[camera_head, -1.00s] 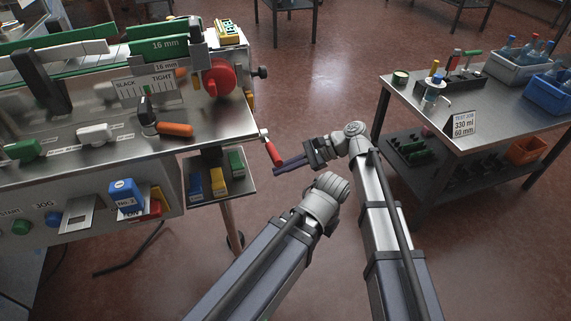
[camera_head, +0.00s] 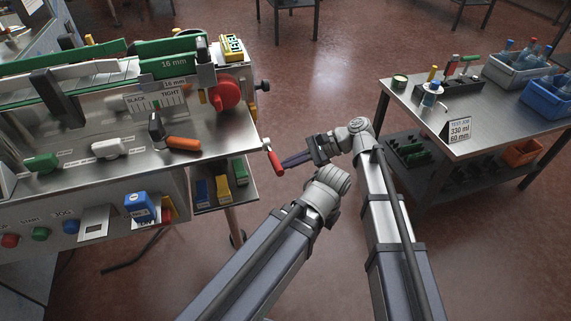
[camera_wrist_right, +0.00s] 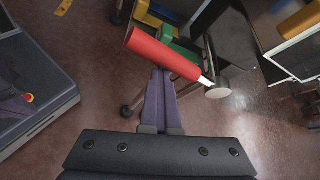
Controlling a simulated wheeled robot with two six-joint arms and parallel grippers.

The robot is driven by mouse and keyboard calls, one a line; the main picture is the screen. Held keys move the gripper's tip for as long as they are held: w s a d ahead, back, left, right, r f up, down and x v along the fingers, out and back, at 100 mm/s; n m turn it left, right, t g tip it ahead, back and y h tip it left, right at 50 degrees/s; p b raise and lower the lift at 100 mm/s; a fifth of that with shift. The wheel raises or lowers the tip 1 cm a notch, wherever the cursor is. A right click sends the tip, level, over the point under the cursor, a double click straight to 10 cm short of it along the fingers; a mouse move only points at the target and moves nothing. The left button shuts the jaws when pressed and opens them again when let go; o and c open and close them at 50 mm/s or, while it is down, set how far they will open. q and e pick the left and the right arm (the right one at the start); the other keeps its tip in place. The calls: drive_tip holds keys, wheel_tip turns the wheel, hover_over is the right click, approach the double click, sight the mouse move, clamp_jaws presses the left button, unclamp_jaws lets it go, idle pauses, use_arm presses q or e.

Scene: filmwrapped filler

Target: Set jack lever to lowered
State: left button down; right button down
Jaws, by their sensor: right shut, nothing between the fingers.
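A red-handled lever (camera_head: 273,158) hangs at the right edge of the steel machine; I take it for the jack lever. In the right wrist view its red grip (camera_wrist_right: 165,54) is large, with a metal rod running to a round metal hub (camera_wrist_right: 218,89). My right gripper (camera_head: 284,164) is shut and empty, its purple fingers together just right of the red grip. My left gripper is not seen.
The machine (camera_head: 215,140) fills the left, with an orange-handled lever (camera_head: 182,143) and a red knob (camera_head: 226,94). A small shelf (camera_head: 243,190) with coloured blocks sits under its right end. A steel table (camera_head: 480,128) with bins stands at right. Open floor lies between.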

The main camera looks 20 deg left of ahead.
drive_tip(key=shift+r, duration=0.2)
idle(0.3)
wheel_tip(320, 180, down, 4)
drive_tip(key=d+b, duration=0.1)
drive_tip(key=b, duration=0.3)
drive_tip(key=w+d+r+p, duration=0.4)
drive_tip(key=w+d+p, duration=0.1)
drive_tip(key=d, duration=0.1)
drive_tip(key=shift+w+d+r, duration=0.25)
drive_tip(key=shift+d+r, duration=0.15)
drive_tip(key=shift+s, duration=0.1)
